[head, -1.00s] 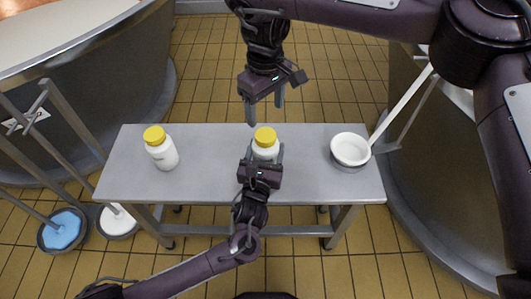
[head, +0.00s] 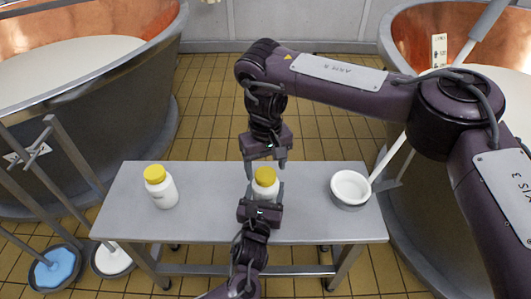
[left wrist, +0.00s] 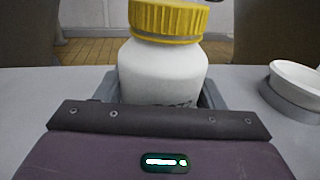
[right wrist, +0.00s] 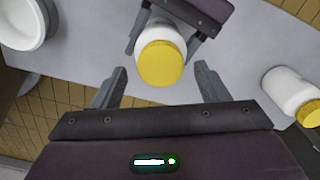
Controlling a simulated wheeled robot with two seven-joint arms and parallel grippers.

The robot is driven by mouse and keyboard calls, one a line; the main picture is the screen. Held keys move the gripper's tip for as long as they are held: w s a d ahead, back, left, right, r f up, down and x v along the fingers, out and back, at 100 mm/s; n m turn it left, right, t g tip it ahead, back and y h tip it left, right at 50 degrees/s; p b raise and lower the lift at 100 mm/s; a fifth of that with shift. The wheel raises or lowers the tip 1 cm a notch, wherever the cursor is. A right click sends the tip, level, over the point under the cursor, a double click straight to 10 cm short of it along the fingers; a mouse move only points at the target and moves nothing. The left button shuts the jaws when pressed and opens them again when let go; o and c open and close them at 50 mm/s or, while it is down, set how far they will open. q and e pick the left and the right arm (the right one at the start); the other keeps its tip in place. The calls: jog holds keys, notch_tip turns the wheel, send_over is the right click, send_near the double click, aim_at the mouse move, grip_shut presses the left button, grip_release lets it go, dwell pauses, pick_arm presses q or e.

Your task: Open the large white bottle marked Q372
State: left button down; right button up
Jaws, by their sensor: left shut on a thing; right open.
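A white bottle with a yellow screw cap (head: 265,178) stands upright on the middle of the bench; it also shows in the left wrist view (left wrist: 165,72). Its dark marking is mostly hidden behind my left gripper and cannot be read. My left gripper (head: 262,194) is shut around this bottle's body from the near side. My right gripper (head: 266,164) points down, open and empty, just above the cap. In the right wrist view the yellow cap (right wrist: 160,63) lies between its spread fingers. A second white bottle with a yellow cap (head: 161,187) stands upright at the left; its marking is too small to read.
A grey metal bench (head: 215,222) carries both bottles and a round white bowl (head: 350,188) at the right, with a pale handle slanting up beside it. Large copper vats (head: 40,25) stand on both sides.

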jog(key=shift+f, duration=0.85)
jog(key=shift+c, duration=0.5)
